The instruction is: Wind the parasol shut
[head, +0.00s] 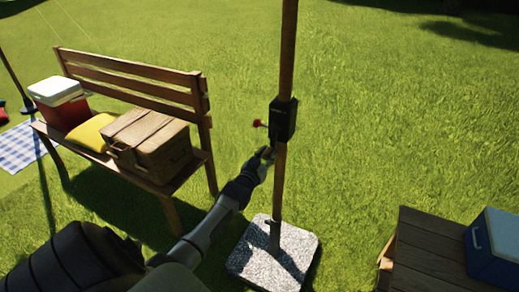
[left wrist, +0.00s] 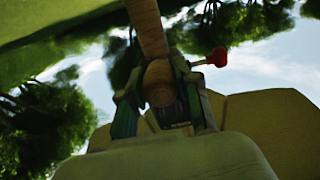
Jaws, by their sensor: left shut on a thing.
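The parasol's wooden pole (head: 287,50) stands upright in a speckled stone base (head: 260,262). A black crank housing (head: 284,118) sits on the pole, with a small red knob (head: 257,123) at its left. My left gripper (head: 267,154) is just below the housing, close to the pole's left side. My right gripper is not in view.
A wooden bench (head: 130,75) at left holds a red cooler (head: 63,113) with a white lid, a yellow cushion (head: 90,132) and a wicker basket (head: 165,152). A wooden table (head: 420,255) with a blue box (head: 497,258) is at lower right. Grass behind the pole is clear.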

